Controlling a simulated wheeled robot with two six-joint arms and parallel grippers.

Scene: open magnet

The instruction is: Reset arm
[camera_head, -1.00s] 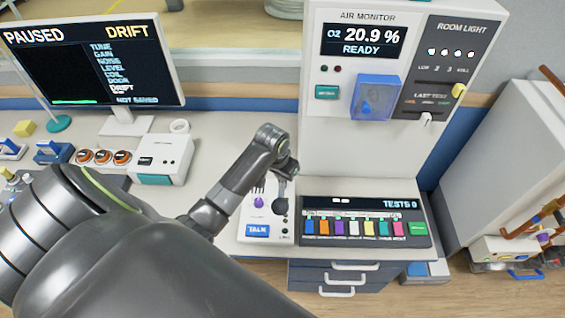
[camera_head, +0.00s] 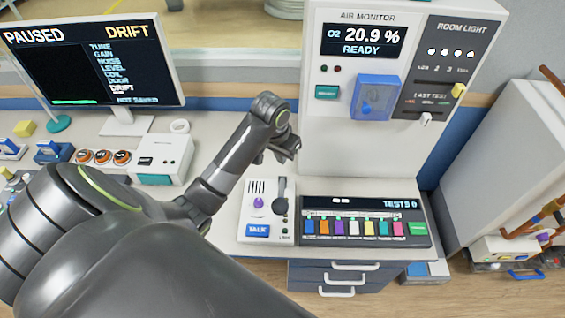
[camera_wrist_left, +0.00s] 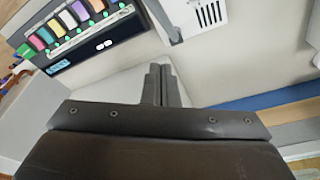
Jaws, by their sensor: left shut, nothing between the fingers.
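My left arm comes in from the left in the head view. Its gripper (camera_head: 285,148) is above the console, left of the tall air monitor panel (camera_head: 340,150). The fingers are closed together with nothing between them; they also show in the left wrist view (camera_wrist_left: 162,84). Below the gripper is the talk box (camera_head: 258,208) with a purple knob and a dark handle. The test panel (camera_head: 365,240) with several coloured switches lies to its right and also shows in the wrist view (camera_wrist_left: 75,32). My right gripper is out of view.
A monitor (camera_head: 90,62) reading PAUSED and DRIFT stands at the left. A white box (camera_head: 162,157) and orange knobs (camera_head: 103,157) sit on the console. A blue clear cover (camera_head: 375,97) juts from the air monitor panel. Drawers (camera_head: 340,277) are below.

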